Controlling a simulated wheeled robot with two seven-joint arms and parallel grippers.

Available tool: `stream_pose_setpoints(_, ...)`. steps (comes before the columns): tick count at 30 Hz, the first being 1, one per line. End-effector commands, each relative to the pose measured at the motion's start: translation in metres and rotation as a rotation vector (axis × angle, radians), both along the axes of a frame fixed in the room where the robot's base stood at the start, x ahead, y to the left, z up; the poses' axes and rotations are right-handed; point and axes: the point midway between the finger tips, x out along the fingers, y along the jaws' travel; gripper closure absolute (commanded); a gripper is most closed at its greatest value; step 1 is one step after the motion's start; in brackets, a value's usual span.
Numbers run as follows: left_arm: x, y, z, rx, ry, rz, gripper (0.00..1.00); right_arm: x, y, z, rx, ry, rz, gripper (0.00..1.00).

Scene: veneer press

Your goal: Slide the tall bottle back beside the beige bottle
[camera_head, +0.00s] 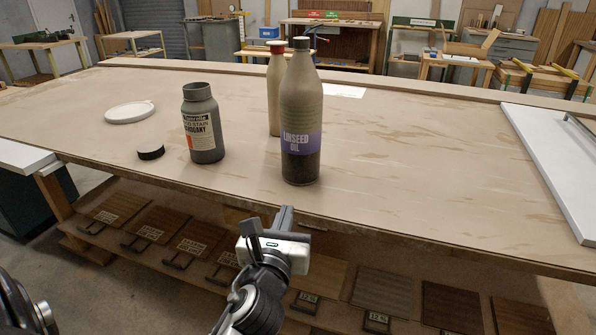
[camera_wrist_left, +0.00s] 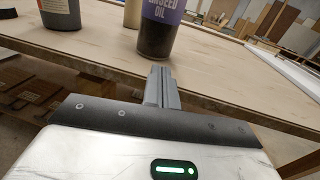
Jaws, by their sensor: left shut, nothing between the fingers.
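The tall bottle (camera_head: 301,112), labelled linseed oil with a purple band, stands upright near the table's front edge. Its lower part shows in the left wrist view (camera_wrist_left: 158,35). The beige bottle (camera_head: 275,95) with a red cap stands behind it and slightly left, partly hidden by it; a sliver shows in the left wrist view (camera_wrist_left: 131,14). My left gripper (camera_head: 287,216) is shut and empty, in front of the tall bottle at the table's front edge, pointing toward it with a gap between. In the left wrist view its closed fingers (camera_wrist_left: 160,85) point at the bottle base. My right gripper is not seen.
A grey mahogany stain bottle (camera_head: 203,125) stands open to the left, with a black cap (camera_head: 151,152) and a white lid (camera_head: 129,112) near it. A white panel (camera_head: 550,160) lies at the right. The table (camera_head: 420,165) is clear right of the tall bottle. Wood samples sit on a lower shelf.

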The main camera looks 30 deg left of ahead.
Motion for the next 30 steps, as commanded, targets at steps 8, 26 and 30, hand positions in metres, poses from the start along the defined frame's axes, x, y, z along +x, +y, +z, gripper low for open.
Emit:
stream_pose_setpoints(8,0.036,0.016,0.003,0.021,0.004,0.004,1.00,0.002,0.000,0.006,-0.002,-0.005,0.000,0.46)
stream_pose_setpoints(26,0.125,0.053,0.000,0.017,0.006,0.002,1.00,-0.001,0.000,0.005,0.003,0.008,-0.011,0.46)
stream_pose_setpoints(30,0.128,0.054,0.000,0.017,0.006,0.002,1.00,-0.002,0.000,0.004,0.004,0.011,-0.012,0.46)
